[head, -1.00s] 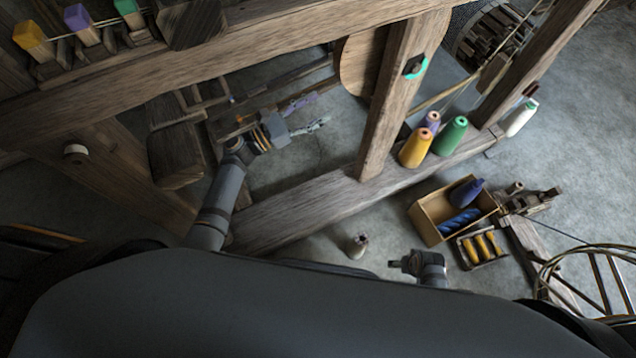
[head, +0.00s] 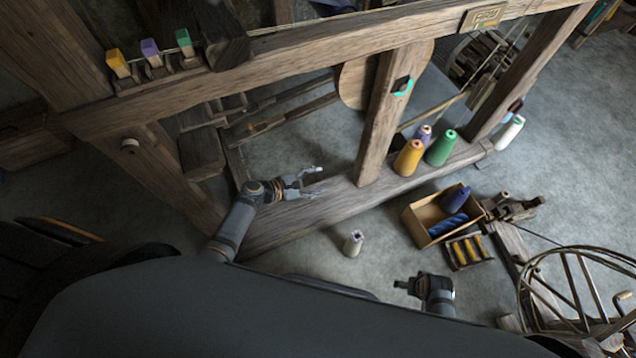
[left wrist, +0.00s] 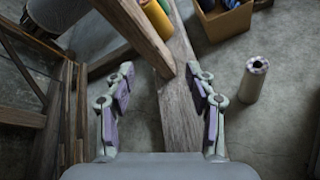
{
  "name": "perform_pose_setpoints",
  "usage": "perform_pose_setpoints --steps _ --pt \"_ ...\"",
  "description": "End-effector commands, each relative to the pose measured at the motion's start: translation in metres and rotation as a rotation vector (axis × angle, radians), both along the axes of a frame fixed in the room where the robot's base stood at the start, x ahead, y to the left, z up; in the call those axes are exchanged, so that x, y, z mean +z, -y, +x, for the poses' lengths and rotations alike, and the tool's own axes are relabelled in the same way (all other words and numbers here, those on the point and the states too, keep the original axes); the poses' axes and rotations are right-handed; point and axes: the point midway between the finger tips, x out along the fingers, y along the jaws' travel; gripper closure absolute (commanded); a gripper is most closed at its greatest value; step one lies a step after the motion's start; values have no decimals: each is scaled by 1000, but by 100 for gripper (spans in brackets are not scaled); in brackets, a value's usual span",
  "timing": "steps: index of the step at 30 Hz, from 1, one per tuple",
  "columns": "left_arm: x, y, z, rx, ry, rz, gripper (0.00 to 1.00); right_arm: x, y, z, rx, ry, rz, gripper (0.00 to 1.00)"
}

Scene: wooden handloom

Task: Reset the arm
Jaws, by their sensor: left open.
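My left gripper (head: 312,183) is open and empty in the head view, above the lower wooden beam of the loom (head: 290,215). In the left wrist view its two fingers (left wrist: 160,105) stand wide apart with the beam (left wrist: 182,110) below and between them. A part of my right arm (head: 430,290) shows at the lower middle right of the head view. I cannot make out right gripper fingers there.
Yellow (head: 408,158) and green (head: 441,148) cones stand on the beam by the loom post (head: 385,120). A pale spool (head: 353,243) stands alone on the floor. An open box (head: 418,226) and a tray of yellow bobbins (head: 464,252) lie to the right, beside a wheel frame (head: 570,290).

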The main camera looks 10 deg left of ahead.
Motion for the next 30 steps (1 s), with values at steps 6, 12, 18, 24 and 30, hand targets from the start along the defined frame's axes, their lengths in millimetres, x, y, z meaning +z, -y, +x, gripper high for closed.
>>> perform_pose_setpoints --steps 6,12,18,24,30 --pt "-2 0 -1 -1 -2 8 44 0 0 0 0 0 0 15" --pt "-2 0 -1 -1 -1 6 44 0 0 0 0 0 0 15" --pt "-3 0 -3 -9 2 17 44 1 0 0 0 0 0 15" --pt "-52 -7 -69 -311 104 417 44 4 -1 1 0 0 1 15" --pt "-103 -54 -155 -845 236 959 44 9 -2 3 0 0 3 15"
